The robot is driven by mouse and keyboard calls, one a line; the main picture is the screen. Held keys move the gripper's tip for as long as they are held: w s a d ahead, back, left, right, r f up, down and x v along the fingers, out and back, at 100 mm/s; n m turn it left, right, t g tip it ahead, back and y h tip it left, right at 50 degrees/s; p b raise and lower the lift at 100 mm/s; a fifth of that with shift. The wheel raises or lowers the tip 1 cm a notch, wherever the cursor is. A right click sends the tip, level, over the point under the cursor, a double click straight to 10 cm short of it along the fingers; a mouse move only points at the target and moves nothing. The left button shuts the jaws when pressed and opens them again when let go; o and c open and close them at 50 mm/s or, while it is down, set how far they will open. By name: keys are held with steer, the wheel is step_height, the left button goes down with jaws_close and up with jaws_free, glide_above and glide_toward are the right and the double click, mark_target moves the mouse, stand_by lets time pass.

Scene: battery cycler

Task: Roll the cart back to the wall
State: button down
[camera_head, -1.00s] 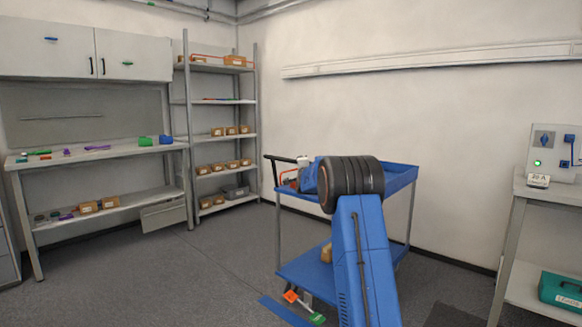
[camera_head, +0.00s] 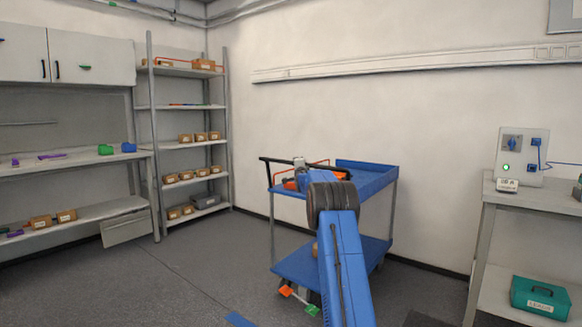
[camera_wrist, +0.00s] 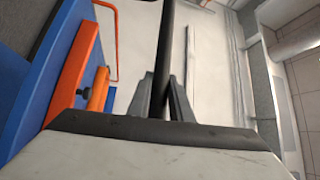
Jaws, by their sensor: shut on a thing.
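The blue two-tier cart (camera_head: 376,178) stands beside the back wall, with a visible gap I cannot judge exactly. Its black push handle (camera_head: 270,160) sticks out on the left end. My gripper (camera_wrist: 168,100) is shut on the black handle bar (camera_wrist: 166,45), which runs between its two fingers. In the head view my gripper (camera_head: 300,162) is small at the handle end, and my blue arm hides the cart's middle. The lower shelf (camera_head: 292,266) is partly covered. An orange tag (camera_head: 285,291) and a green tag (camera_head: 312,309) show low by the near wheel.
A blue floor strip (camera_head: 240,320) lies in front of the cart. A shelf rack (camera_head: 152,130) with small boxes stands left, and a bench (camera_head: 500,197) with a teal case (camera_head: 540,297) stands right. The floor left of the cart is clear.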

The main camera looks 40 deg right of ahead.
steer(key=shift+w+d, duration=0.15)
steer(key=shift+d, duration=0.35)
steer(key=shift+w+d, duration=0.15)
steer(key=shift+d, duration=0.35)
steer(key=c, duration=1.6)
jaws_free()
steer(key=shift+d+f, duration=0.1)
steer(key=v, duration=1.7)
steer(key=shift+s, duration=0.15)
steer(key=shift+a, duration=0.25)
